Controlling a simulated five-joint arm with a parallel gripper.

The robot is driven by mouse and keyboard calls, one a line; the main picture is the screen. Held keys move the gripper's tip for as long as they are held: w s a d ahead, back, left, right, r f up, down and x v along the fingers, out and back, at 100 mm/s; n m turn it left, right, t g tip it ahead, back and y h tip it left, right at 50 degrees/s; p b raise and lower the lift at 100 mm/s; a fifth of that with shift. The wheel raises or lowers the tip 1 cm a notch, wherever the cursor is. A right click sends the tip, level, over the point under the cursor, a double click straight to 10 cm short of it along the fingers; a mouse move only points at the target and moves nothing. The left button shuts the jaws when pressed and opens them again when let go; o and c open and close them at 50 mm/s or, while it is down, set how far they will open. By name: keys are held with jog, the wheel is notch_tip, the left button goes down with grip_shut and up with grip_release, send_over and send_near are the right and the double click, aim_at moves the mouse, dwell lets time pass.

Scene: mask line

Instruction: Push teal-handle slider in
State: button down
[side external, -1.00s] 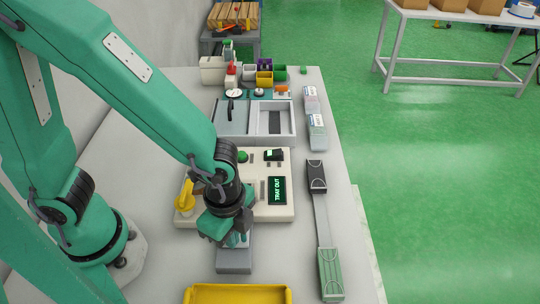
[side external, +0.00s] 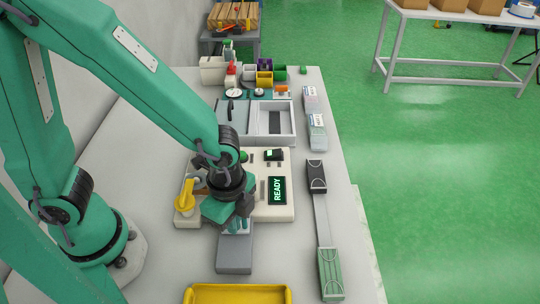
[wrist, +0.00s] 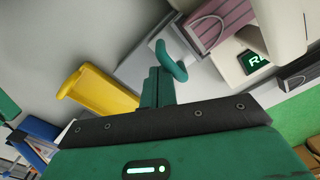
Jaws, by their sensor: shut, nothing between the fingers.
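The teal handle (wrist: 172,62) is a curved loop on a pale slider (wrist: 172,42) at the front of the cream machine (side external: 281,211). In the side view, my wrist and fingers hide most of the slider and handle. The machine's display (side external: 277,190) reads READY. My gripper (side external: 236,228) is shut and empty, pointing down in front of the machine, above the grey block (side external: 235,257). In the wrist view, its closed fingers (wrist: 158,85) are right beside the handle. I cannot tell whether they touch it.
A yellow lever (side external: 185,197) stands on the machine's left. A yellow tray (side external: 237,294) lies at the near edge. A rail with a black block (side external: 316,175) and a green block (side external: 330,273) runs along the right. Grey trays (side external: 231,119) and small bins stand farther back.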

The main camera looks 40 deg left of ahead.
jog(key=shift+s+d, duration=0.1)
jog(key=shift+s+d, duration=0.3)
jog(key=shift+s, duration=0.05)
jog(key=shift+r, duration=0.1)
notch_tip(320, 180, up, 7)
dwell(1.3)
dwell(0.3)
